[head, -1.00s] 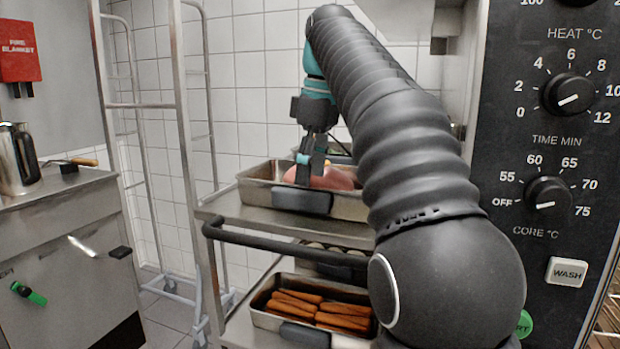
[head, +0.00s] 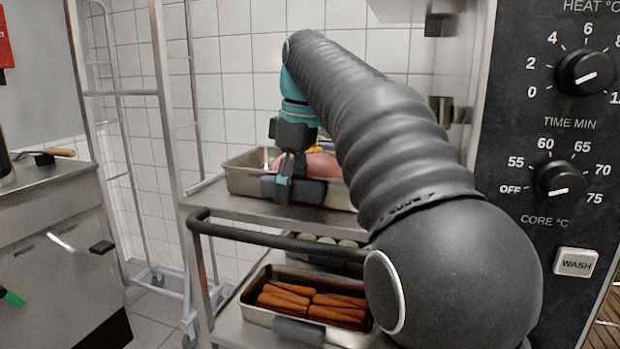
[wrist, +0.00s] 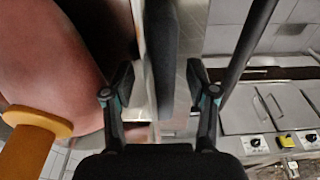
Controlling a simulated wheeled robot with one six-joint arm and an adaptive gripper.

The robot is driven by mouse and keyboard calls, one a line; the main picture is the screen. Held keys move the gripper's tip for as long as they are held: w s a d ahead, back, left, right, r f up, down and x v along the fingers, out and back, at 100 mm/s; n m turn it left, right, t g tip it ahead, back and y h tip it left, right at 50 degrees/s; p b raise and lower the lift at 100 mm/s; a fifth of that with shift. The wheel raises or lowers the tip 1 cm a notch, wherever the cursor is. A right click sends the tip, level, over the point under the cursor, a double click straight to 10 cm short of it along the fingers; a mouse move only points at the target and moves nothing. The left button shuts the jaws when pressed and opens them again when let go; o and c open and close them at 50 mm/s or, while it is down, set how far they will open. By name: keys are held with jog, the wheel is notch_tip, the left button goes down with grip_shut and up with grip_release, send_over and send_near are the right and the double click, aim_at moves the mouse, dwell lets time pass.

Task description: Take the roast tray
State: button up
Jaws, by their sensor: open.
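The roast tray (head: 240,181) is a steel pan on the trolley's top shelf, with a pink roast (head: 322,166) inside and a dark grip (head: 312,192) on its front wall. My gripper (head: 284,184) is at this front side, pointing down. In the wrist view, my gripper (wrist: 160,97) is open, one finger on each side of the tray's wall and dark grip (wrist: 165,60). Whether either finger touches is unclear. The roast (wrist: 50,60) fills the left of that view, with a yellow-orange handled item (wrist: 35,132) by it. My arm hides the tray's right end.
The trolley (head: 225,207) has a dark push bar (head: 270,240) in front. Lower down are a tray of orange-brown sticks (head: 312,303) and another with pale round items. An oven control panel (head: 555,130) stands close on the right, a steel counter (head: 50,230) on the left.

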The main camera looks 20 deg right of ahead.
jog(key=shift+f, duration=0.25)
grip_shut()
jog(key=shift+r, duration=0.15)
